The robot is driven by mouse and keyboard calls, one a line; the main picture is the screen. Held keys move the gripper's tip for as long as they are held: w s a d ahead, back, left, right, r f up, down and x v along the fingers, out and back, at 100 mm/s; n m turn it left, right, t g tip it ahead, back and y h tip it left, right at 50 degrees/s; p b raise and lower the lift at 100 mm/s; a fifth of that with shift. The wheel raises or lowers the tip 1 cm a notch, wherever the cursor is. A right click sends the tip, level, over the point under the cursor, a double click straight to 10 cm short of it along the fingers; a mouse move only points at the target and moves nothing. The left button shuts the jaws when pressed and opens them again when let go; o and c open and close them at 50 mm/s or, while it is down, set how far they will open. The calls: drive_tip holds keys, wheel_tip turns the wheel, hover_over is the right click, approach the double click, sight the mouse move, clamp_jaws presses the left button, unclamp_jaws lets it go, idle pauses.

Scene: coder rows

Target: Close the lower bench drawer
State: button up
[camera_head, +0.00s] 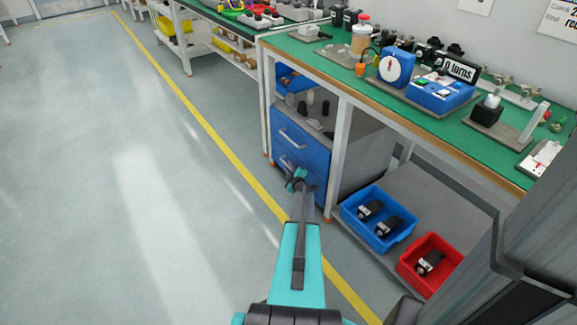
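The lower bench drawer (316,186) is the lower blue front of a grey cabinet under the green-topped bench. Its front looks about flush with the upper blue drawer (299,142), but I cannot tell whether it is fully shut. My gripper (296,178) is at the lower drawer's front, over its silver handle (289,165). The gripper covers part of the handle and front. I cannot tell whether it touches them, or whether its fingers are open or shut.
A blue bin (352,222) and a red bin (414,279) with dark parts stand on the low shelf at right. White bench legs (340,150) flank the cabinet. The bench top (420,118) carries several devices. The floor (110,170) at left is clear.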

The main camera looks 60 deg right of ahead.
drive_tip(key=p+v, duration=0.1)
drive_tip(key=v, duration=0.9)
drive_tip(key=shift+s+a, duration=0.2)
drive_tip(key=shift+r, duration=0.1)
drive_tip(key=shift+p, duration=0.3)
